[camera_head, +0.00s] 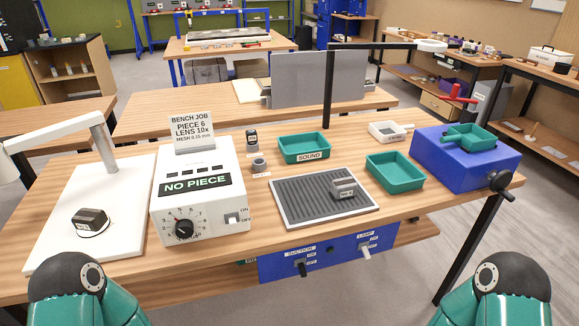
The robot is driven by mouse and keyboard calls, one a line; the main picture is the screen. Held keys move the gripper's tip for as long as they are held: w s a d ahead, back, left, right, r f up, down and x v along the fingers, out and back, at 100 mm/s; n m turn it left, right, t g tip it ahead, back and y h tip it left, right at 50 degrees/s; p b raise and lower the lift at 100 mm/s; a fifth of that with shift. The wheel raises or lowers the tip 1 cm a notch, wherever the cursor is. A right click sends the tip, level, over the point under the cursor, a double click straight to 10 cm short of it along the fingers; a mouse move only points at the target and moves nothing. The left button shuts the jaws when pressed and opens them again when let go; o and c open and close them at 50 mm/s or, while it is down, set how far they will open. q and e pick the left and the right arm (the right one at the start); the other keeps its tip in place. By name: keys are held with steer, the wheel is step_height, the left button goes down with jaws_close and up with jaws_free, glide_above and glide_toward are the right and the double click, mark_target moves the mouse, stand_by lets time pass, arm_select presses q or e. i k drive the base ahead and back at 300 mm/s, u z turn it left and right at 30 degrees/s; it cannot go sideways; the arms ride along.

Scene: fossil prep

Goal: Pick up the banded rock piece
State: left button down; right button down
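A dark block with a pale label (90,221) sits on the white board (125,190) at the left, inside a thin ring mark. A grey block with a small label (344,187) sits on the dark ridged mat (305,204) at the middle right. Bands are too small to make out on either, so I cannot tell which is the banded rock piece. Only teal upper parts of my arms show at the bottom corners. Neither gripper is in view.
A white control box reading NO PIECE (197,190) stands right of the board. A green SOUND tray (304,147), another green tray (394,172) and a blue box with a crank (463,160) line the back and right. A black lamp post (328,90) rises behind the mat.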

mark_target(88, 219)
steer(key=k, duration=0.55)
steer(key=z, duration=0.15)
steer(key=i, duration=1.15)
steer(key=z, duration=3.05)
